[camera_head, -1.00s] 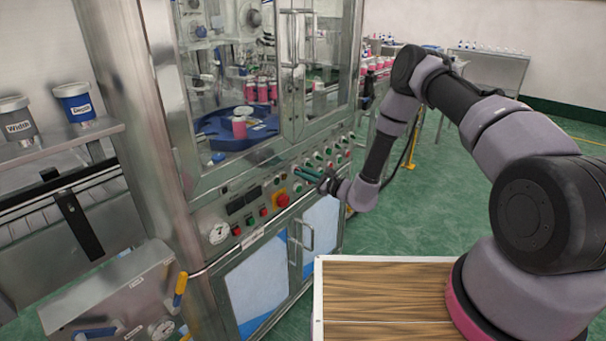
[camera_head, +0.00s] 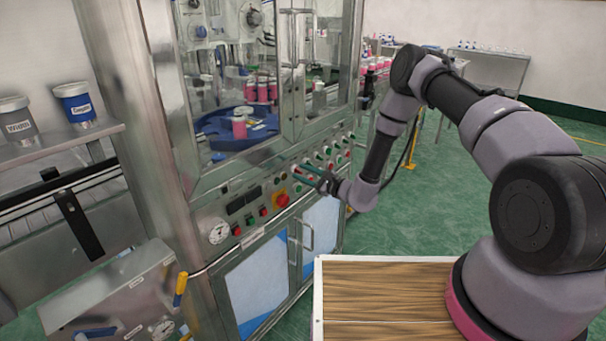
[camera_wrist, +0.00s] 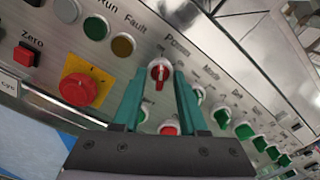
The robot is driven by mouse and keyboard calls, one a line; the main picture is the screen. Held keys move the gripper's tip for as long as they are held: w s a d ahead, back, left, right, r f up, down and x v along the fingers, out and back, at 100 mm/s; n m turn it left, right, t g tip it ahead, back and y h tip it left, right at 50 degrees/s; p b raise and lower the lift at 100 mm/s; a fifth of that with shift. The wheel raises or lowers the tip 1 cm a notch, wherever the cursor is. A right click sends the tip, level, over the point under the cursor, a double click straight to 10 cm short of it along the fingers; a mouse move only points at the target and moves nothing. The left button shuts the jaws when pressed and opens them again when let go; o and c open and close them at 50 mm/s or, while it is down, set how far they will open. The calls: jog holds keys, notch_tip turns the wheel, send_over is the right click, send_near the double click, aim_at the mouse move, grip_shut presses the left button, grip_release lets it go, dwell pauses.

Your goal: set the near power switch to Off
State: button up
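The near power switch (camera_wrist: 159,70) is a red knob with a pale collar under the "Power" label on the steel panel, in the wrist view. The small markings around it are too blurred to read. My gripper (camera_wrist: 160,76) has two teal fingers, one on each side of this knob, with the tips close to the panel. The fingers are apart, and I see no clear contact with the knob. In the head view my gripper (camera_head: 301,174) is at the panel front, and the fingers and hand hide the switch there.
A red emergency knob on a yellow plate (camera_wrist: 79,89) lies left of the fingers. Another red knob (camera_wrist: 169,128) shows between the fingers, lower down. Several green and red knobs (camera_wrist: 243,131) run to the right. Cabinet door handles (camera_head: 308,236) stick out below the panel.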

jog(key=v, duration=1)
jog(key=shift+s+d, duration=0.25)
jog(key=shift+d, duration=0.05)
jog(key=s+r+n+g, duration=0.5)
jog(key=r+n+g, duration=0.1)
jog(key=r, duration=0.8)
jog(key=s+r+n+g, duration=0.4)
jog(key=r+n+g, duration=0.2)
jog(key=r, duration=0.7)
jog(key=s+d+r+n+t+h, duration=0.2)
jog(key=s+d+r+t+h, duration=0.6)
jog(key=s+d+r, duration=1)
jog(key=d+h, duration=0.2)
jog(key=h, duration=0.2)
jog(key=shift+s+r+n+t+h, duration=0.2)
jog(key=shift+n+t+h, duration=0.1)
jog(key=shift+n, duration=0.1)
